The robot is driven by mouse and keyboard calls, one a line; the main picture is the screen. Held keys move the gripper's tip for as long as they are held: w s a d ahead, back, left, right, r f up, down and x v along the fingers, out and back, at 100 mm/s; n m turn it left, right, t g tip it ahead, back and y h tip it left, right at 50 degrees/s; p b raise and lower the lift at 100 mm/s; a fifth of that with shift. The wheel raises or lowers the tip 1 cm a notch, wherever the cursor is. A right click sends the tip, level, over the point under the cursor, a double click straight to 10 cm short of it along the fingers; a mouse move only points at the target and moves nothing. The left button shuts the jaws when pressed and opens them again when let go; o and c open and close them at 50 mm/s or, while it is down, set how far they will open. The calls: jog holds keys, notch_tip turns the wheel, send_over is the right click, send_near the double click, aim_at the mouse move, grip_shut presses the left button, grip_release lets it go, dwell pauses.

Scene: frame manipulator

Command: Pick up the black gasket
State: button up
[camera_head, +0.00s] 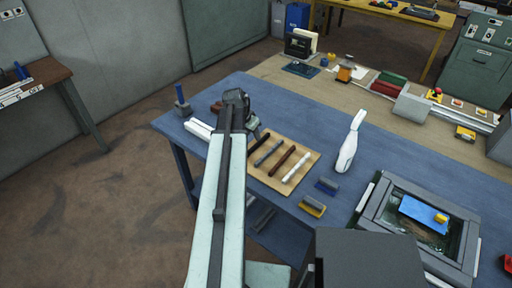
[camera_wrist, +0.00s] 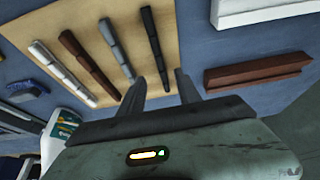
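The black gasket (camera_wrist: 150,35) appears as a slim dark rod on a tan wooden board (camera_wrist: 85,15). In the head view the black gasket (camera_head: 258,141) lies at the board's left end, close to my gripper. My gripper (camera_wrist: 161,78) is open, its two dark fingers apart. In the wrist view the near end of the black rod shows between the fingertips. I see no contact, and the height of the fingers above the board is hard to tell. In the head view my arm hides part of the board's left side and the fingers.
Beside the black rod lie a grey rod (camera_wrist: 117,48), a brown rod (camera_wrist: 88,62) and a white rod (camera_wrist: 60,72). A reddish-brown bar (camera_wrist: 258,72) and a white bar (camera_wrist: 260,10) lie to the right. A white bottle (camera_head: 350,145) stands on the blue table (camera_head: 310,120).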

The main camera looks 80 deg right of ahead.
aim_at(257, 145)
jog(key=b+x, duration=0.7)
jog(key=x, duration=0.1)
jog(key=shift+w+a+f+b, duration=0.1)
jog(key=shift+w+f+b, duration=0.05)
jog(key=shift+b, duration=0.2)
grip_shut()
